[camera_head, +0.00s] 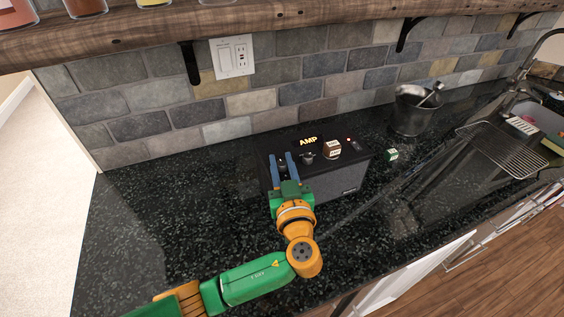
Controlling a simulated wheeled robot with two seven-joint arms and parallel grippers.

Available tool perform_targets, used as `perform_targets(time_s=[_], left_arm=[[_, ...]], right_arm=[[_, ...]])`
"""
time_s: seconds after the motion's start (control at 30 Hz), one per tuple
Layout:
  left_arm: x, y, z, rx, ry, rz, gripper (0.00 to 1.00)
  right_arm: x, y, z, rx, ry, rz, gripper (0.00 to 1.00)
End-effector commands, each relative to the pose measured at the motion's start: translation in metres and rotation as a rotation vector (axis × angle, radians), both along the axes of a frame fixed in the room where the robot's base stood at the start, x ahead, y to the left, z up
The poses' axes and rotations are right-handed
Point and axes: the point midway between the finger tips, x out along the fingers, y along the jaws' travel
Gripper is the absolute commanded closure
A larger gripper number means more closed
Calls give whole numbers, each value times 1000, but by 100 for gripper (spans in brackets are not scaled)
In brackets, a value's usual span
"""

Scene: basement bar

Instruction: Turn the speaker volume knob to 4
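The speaker (338,182) is a dark box marked AMP that stands on the black counter. Knobs sit along its top: a dark knob (308,157) near the middle and a lighter one (332,148) to the right. My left gripper (281,160) is over the left part of the speaker top, with its two blue fingers apart. A small dark knob (283,166) shows between the fingers; I cannot tell whether they touch it. The number markings are too small to read. My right gripper is not in view.
A metal bucket (411,116) with a utensil stands to the right of the speaker, and a small green-and-white cube (391,155) lies nearer. A drying rack (512,148) and sink are at the far right. A wooden shelf (215,22) overhangs the back. The counter's left is clear.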

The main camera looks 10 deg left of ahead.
Motion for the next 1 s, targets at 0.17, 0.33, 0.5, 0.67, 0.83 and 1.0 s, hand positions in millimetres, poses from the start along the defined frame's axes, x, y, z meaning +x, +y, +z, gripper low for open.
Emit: perform_targets(time_s=[0.17,0.33,0.5,0.67,0.83,1.0], left_arm=[[0,0,0,0,0,0,100],[0,0,-1,-2,0,-15,100],[-1,1,-4,-3,-2,-79,100],[-1,2,-4,-4,-5,-192,100],[-1,3,1,0,-5,-348,100],[0,3,4,3,-3,-511,100]], right_arm=[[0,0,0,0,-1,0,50],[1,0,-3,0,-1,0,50],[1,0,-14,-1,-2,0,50],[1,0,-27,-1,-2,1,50],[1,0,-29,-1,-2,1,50],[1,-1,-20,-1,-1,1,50]])
